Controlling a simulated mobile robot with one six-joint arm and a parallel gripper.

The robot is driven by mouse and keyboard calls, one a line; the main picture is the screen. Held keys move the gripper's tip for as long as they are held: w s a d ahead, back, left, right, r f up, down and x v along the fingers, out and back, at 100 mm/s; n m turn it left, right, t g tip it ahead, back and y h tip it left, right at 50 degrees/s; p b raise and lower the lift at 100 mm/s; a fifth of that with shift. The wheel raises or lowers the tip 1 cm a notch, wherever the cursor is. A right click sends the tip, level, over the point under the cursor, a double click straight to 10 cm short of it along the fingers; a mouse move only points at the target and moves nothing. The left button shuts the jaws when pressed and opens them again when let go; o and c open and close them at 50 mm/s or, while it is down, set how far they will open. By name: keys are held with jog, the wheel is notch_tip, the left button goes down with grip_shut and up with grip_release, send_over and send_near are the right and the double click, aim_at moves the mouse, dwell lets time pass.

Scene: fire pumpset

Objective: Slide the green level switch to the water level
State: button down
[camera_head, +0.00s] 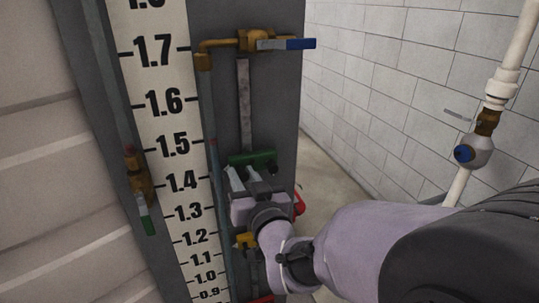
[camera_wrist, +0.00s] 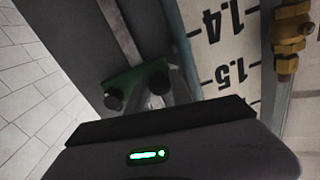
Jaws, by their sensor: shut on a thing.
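The green level switch (camera_head: 262,157) sits on a vertical grey rail (camera_head: 243,105) on the dark panel, at a height between 1.4 and 1.5 on the scale (camera_head: 165,125). My gripper (camera_head: 247,176) is shut on the switch from below and in front, hiding its lower part. In the wrist view the green switch (camera_wrist: 150,75) shows just beyond my fingers (camera_wrist: 152,98), with dark round knobs beside them. A thin vertical sight tube (camera_head: 208,110) runs between scale and rail, with a small reddish mark near 1.5. I cannot clearly make out the water level.
A brass valve with a blue handle (camera_head: 287,44) is above the switch. A brass valve with a green handle (camera_head: 148,222) is left of the scale. A yellow fitting (camera_head: 246,240) and a red part (camera_head: 299,203) lie close to my gripper. A white pipe (camera_head: 508,75) stands at right.

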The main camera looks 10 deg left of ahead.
jog(key=shift+r, duration=0.1)
notch_tip(320, 180, up, 10)
jog(key=shift+f+p, duration=0.25)
jog(key=shift+p, duration=0.75)
jog(key=c, duration=1.1)
grip_release()
jog(key=shift+c, duration=0.2)
